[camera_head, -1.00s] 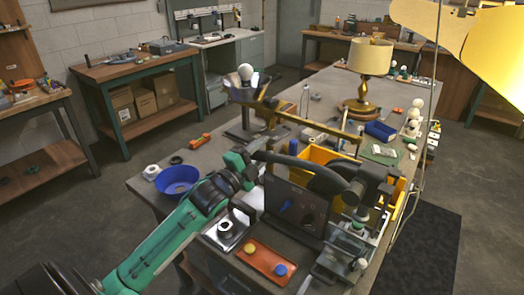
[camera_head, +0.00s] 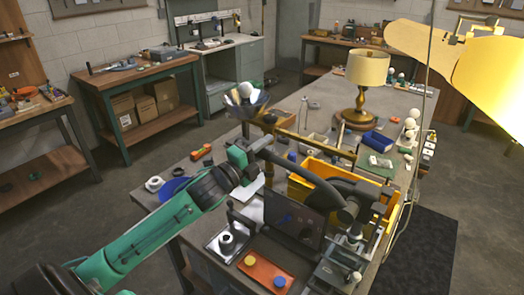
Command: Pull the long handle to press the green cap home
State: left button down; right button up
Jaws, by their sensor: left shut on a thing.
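A long dark curved handle (camera_head: 303,177) runs from the dark press (camera_head: 352,212) at the right towards the upper left. My left gripper (camera_head: 258,149) is shut on the handle's far left end; its fingertips are small and partly hidden. My green and black left arm reaches in from the lower left. I cannot make out the green cap; the press head is small and partly covered by the handle. My right gripper does not show.
An orange tray (camera_head: 253,268) with a yellow cap (camera_head: 250,260) and a blue cap (camera_head: 280,282) lies in front. A dark upright panel (camera_head: 290,222) stands beside the press. A yellow bin (camera_head: 318,168), a brass bar (camera_head: 318,142) and a lamp (camera_head: 367,68) are behind.

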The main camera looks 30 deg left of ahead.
pick_arm(q)
jog(key=d+r+m+g+h+p, duration=0.1)
jog(key=d+r+m+p, duration=0.3)
jog(key=r+p, duration=0.4)
notch_tip(320, 180, up, 2)
jog(key=shift+s+d+r+m, duration=0.2)
jog(key=shift+d+m, duration=0.2)
jog(key=shift+m, duration=0.4)
jog(key=shift+r, duration=0.1)
jog(key=c, duration=1.1)
grip_release()
jog(key=shift+d+p, duration=0.15)
jog(key=shift+p, duration=0.15)
jog(key=shift+c, duration=0.2)
jog(key=shift+d+f, duration=0.1)
jog(key=shift+f, duration=0.1)
jog(key=shift+f, duration=0.1)
